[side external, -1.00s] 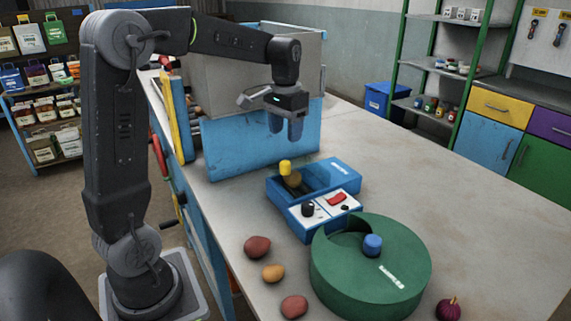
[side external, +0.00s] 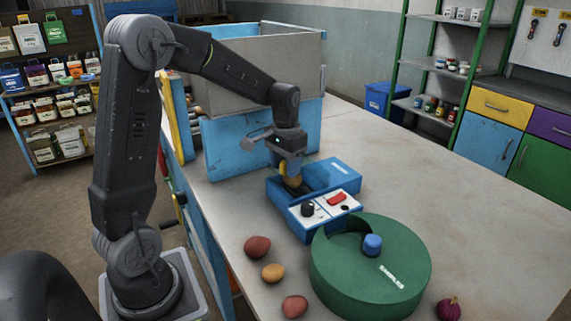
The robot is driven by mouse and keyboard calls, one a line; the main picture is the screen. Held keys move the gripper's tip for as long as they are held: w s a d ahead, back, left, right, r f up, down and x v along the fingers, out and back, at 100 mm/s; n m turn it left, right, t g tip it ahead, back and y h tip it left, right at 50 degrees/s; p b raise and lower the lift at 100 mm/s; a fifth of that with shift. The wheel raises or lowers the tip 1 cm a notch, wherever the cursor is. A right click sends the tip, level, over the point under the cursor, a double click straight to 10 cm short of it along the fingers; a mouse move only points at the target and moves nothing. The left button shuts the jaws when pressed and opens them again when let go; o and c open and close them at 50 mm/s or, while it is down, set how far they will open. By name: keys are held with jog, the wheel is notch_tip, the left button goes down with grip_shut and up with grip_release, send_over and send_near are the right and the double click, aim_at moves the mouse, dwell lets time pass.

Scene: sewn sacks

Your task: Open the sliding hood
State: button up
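A small blue machine (side external: 285,210) with a white control panel stands on the table. Its top has a dark section (side external: 317,184); I cannot tell whether this is the sliding hood or an opening. My gripper (side external: 291,184) points down at the left end of that section. Its fingers are at the yellow knob and largely cover it. A yellow-brown patch (side external: 291,179) shows at the fingers; I cannot tell whether it is the knob or the round thing beside it. Whether the fingers have closed is not clear.
A green round container (side external: 370,285) with a blue knob (side external: 372,244) stands close in front of the machine. Several potato-like lumps (side external: 257,247) and a purple onion (side external: 448,309) lie nearby. A large grey and blue box (side external: 250,75) stands behind. The table's right side is clear.

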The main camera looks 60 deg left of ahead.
grip_shut()
jog(key=w, duration=1)
jog(key=shift+w, duration=0.15)
jog(key=shift+o, duration=0.9)
grip_release()
notch_tip(320, 180, up, 14)
